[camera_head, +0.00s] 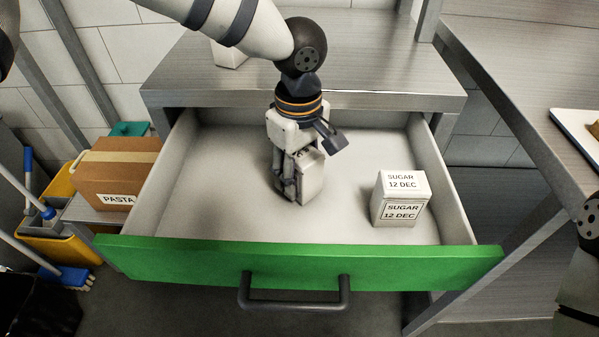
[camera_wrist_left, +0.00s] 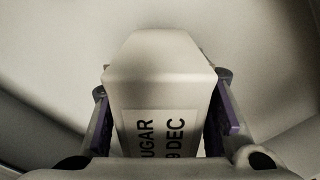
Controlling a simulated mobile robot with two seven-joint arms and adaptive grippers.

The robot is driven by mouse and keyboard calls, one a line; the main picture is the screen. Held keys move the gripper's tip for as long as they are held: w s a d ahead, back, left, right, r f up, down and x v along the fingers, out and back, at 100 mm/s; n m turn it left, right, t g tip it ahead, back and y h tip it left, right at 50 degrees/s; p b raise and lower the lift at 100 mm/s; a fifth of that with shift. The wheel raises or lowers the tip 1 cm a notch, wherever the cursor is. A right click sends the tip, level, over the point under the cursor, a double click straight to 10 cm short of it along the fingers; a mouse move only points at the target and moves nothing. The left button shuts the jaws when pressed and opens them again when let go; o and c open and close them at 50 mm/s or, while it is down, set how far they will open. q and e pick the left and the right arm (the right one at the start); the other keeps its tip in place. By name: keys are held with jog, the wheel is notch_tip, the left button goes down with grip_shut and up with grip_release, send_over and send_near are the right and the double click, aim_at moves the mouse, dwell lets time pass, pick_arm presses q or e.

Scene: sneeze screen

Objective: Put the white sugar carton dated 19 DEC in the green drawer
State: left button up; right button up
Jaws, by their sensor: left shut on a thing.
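The green drawer (camera_head: 300,265) is pulled open; its pale inside is in view. My left gripper (camera_head: 294,172) reaches down into it from above and is shut on a white sugar carton (camera_head: 312,178). In the left wrist view this carton (camera_wrist_left: 160,80) sits between the two fingers, with "UGAR" and "9 DEC" readable on its label; the start of each line is hidden. The carton is inside the drawer, low near its floor; I cannot tell whether it touches. Another white carton (camera_head: 400,198), marked SUGAR 12 DEC, stands upright in the drawer to the right. My right gripper is out of view.
A steel counter (camera_head: 380,65) lies above the drawer, with a partly hidden white object (camera_head: 228,55) on it. A cardboard PASTA box (camera_head: 115,172) stands at left near a yellow bucket (camera_head: 60,225). Free drawer floor lies left of the gripper and between the cartons.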

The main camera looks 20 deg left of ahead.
pick_arm(q)
jog(key=shift+f, duration=0.4)
jog(key=o, duration=1.3)
jog(key=shift+o, duration=0.2)
notch_tip(320, 180, up, 12)
jog(key=shift+r+p, duration=0.15)
jog(key=shift+p, duration=0.3)
